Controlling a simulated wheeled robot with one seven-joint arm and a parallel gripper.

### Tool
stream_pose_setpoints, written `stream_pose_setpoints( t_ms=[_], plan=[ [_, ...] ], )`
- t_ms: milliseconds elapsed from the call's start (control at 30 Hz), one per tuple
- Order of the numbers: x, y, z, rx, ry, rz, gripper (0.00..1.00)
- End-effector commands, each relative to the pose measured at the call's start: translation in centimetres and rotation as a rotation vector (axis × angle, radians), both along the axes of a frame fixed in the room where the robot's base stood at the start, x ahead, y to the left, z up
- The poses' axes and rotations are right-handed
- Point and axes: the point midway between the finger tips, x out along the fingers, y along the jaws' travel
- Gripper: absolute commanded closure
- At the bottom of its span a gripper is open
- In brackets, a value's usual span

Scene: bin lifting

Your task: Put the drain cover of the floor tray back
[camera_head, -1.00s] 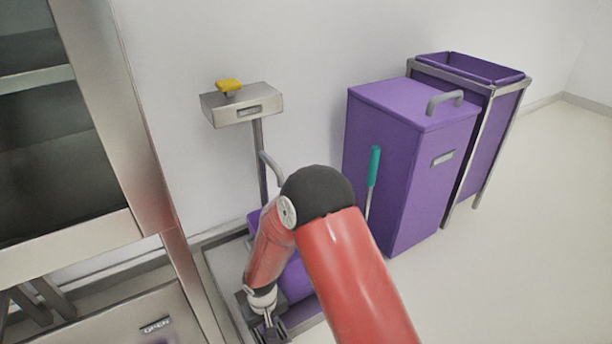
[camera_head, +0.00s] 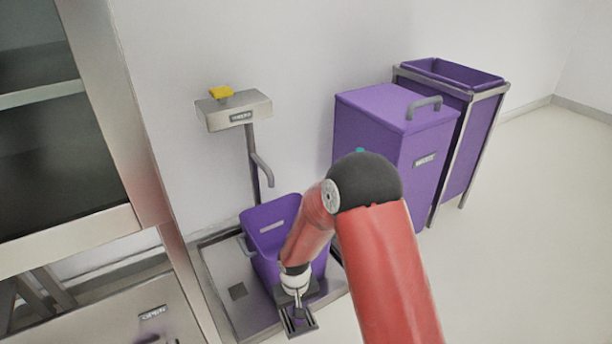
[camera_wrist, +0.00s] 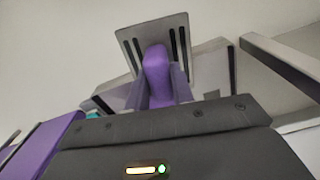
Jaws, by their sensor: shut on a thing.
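The drain cover (camera_wrist: 181,32), a square grey plate with dark slots and a purple grip (camera_wrist: 155,72), is held in my gripper (camera_wrist: 158,90). The gripper is shut on the purple grip. In the head view my gripper (camera_head: 298,304) holds the cover (camera_head: 304,329) in front of the purple bin, near the tray's front right. The steel floor tray (camera_head: 216,268) has a dark square drain opening (camera_head: 238,291) left of the bin. Whether the cover touches the tray is unclear.
A purple bin (camera_head: 262,222) stands on the tray, partly behind my arm. A steel post with a tap and box (camera_head: 240,110) rises behind it. A lidded purple bin (camera_head: 372,118) and a framed one (camera_head: 480,130) stand right. A steel cabinet (camera_head: 100,110) borders the left.

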Motion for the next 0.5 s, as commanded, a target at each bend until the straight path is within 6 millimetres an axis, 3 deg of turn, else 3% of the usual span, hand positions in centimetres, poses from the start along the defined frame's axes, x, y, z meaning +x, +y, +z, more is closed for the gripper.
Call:
stream_pose_setpoints(
  t_ms=[300,500],
  plan=[
    [2.5,-11.4,9.1,0.001,-0.003,-0.239,1.0],
    [2.4,-16.5,12.5,0.007,-0.001,-0.343,1.0]
  ],
)
